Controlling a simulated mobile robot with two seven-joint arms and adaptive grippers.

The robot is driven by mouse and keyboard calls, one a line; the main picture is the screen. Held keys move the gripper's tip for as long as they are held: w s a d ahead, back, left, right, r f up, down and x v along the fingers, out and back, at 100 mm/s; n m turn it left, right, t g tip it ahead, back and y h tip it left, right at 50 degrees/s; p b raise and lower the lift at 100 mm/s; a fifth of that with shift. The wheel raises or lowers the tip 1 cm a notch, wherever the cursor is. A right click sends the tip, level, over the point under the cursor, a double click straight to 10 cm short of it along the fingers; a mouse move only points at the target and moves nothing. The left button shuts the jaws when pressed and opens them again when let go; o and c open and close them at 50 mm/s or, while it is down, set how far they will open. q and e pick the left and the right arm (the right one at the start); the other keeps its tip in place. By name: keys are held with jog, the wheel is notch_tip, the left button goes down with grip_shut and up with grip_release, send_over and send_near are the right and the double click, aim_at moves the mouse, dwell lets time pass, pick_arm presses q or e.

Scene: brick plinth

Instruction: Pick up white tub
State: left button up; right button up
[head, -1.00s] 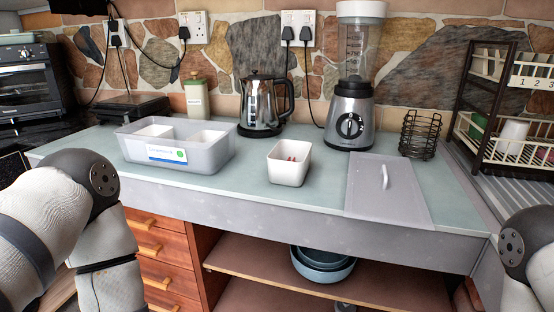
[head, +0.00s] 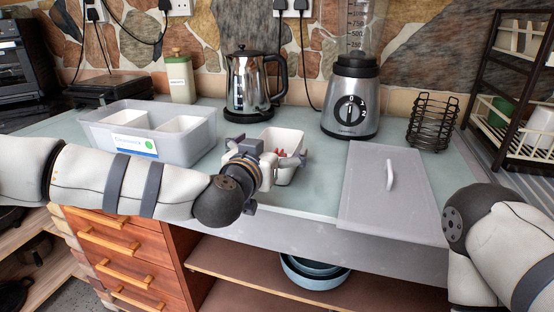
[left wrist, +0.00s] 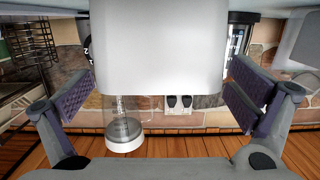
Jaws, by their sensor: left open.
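The white tub (head: 288,140) stands on the worktop with something small and red inside. My left gripper (head: 277,161) is at its near side, hiding part of its front and left. In the left wrist view, the white tub (left wrist: 160,48) fills the upper middle, and the open fingers of the left gripper (left wrist: 163,95) are spread to either side of it, with a gap showing. My right gripper is out of view; only part of that arm shows at the right.
A grey crate (head: 188,152) holding white containers is left of the tub. A kettle (head: 249,85) and a blender (head: 351,100) stand behind. A grey lidded panel (head: 392,205) with a handle lies to the right, near a black wire basket (head: 432,120).

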pick_arm(q)
jog(key=shift+w+d+f, duration=0.2)
jog(key=shift+w+f, duration=0.15)
jog(key=shift+w, duration=0.3)
jog(key=shift+w+d+f, duration=0.2)
jog(key=shift+w+f, duration=0.1)
jog(key=shift+w, duration=0.3)
jog(key=shift+w+r, duration=0.1)
jog(key=shift+w, duration=0.05)
jog(key=shift+r, duration=0.15)
jog(key=shift+c, duration=0.6)
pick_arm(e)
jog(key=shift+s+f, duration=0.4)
pick_arm(q)
jog(key=c, duration=1.1)
jog(key=shift+o, duration=0.2)
